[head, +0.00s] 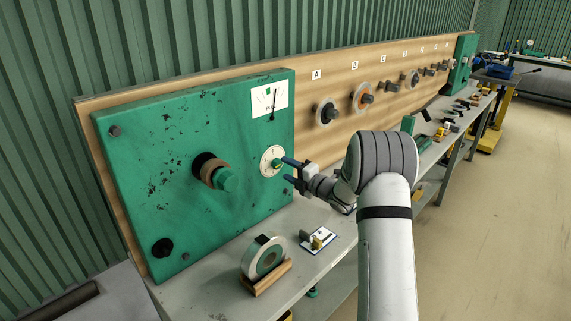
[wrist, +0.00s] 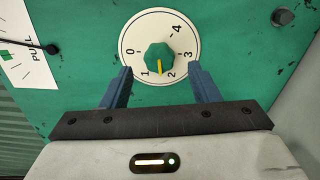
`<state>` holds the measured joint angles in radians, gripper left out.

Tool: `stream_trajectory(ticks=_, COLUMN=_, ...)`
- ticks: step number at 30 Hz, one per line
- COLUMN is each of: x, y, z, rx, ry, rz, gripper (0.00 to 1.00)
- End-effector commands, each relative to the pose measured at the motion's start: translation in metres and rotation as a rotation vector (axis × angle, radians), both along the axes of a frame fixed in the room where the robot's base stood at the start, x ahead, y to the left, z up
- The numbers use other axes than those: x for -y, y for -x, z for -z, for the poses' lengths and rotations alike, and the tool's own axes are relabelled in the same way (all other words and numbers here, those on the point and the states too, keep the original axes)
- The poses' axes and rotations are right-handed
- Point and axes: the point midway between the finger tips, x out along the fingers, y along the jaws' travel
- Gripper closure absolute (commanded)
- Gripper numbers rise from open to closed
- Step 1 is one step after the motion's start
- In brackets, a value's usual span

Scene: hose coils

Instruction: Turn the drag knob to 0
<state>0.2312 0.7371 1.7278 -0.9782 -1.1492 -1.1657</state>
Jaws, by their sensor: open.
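The drag knob (head: 277,163) is a small green knob on a round cream dial plate, mounted on the green panel. In the wrist view the knob (wrist: 158,55) is faceted, with a yellow pointer mark. The dial (wrist: 139,31) carries the numbers 0 to 4, and the mark points between 1 and 2. My gripper (head: 289,170) is just in front of the dial. In the wrist view its blue fingers (wrist: 160,78) are open and empty, spread wide to either side of the knob and apart from it.
A pull gauge (head: 270,98) with a needle is above the dial. A tape-like coil (head: 265,257) stands in a wooden cradle on the bench below. Hose coils on pegs line the board at right.

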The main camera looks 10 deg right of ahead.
Motion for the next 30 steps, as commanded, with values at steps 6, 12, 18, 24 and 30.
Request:
stream_trajectory(ticks=6, x=-0.019, y=-0.026, z=-0.001, rx=-0.001, ry=-0.001, rz=0.0, gripper=0.45)
stream_trajectory(ticks=12, x=-0.026, y=-0.035, z=-0.001, rx=-0.001, ry=-0.001, rz=0.0, gripper=0.45)
stream_trajectory(ticks=18, x=-0.026, y=-0.035, z=0.0, rx=0.0, ry=-0.001, rz=0.001, gripper=0.45)
stream_trajectory(ticks=24, x=-0.027, y=-0.035, z=0.0, rx=0.0, ry=-0.001, rz=0.001, gripper=0.59)
stream_trajectory(ticks=30, x=-0.027, y=-0.035, z=0.0, rx=-0.001, ry=-0.001, rz=0.0, gripper=0.76)
